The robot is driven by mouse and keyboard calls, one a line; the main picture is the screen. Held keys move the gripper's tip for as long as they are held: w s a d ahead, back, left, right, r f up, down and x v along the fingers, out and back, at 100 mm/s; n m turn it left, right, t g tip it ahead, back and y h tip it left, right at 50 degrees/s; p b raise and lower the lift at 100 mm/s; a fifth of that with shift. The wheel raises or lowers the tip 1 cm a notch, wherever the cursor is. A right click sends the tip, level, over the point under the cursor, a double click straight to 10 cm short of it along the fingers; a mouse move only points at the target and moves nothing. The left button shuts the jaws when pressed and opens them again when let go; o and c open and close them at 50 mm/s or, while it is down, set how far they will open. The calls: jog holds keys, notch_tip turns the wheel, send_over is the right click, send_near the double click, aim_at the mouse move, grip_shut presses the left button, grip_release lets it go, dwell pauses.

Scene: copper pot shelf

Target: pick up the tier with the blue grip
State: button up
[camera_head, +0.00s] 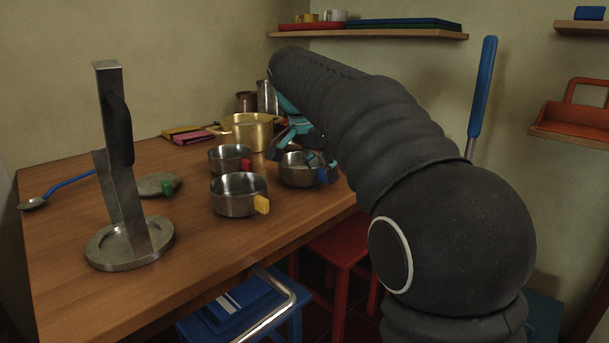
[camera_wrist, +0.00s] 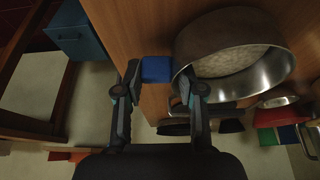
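The tier with the blue grip is a round steel pan (camera_head: 299,176) on the table, partly hidden behind my arm and gripper. Its blue grip (camera_head: 323,176) points to the right, towards the table's edge. My gripper (camera_head: 302,150) is over this tier. In the wrist view the pan (camera_wrist: 240,72) fills the upper right and its blue grip (camera_wrist: 156,69) shows between the fingertips of my gripper (camera_wrist: 158,77). The fingers stand apart on either side of the grip, with a gap visible. I cannot tell their exact height against it.
Tiers with a red grip (camera_head: 247,165) and a yellow grip (camera_head: 262,204) stand close by to the left. A brass pot (camera_head: 250,133) is behind. A steel stand (camera_head: 125,190), a green-gripped lid (camera_head: 158,184) and a blue-handled ladle (camera_head: 65,187) are at left. A red stool (camera_head: 345,250) is below.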

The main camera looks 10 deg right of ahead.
grip_shut()
jog(key=shift+r, duration=0.15)
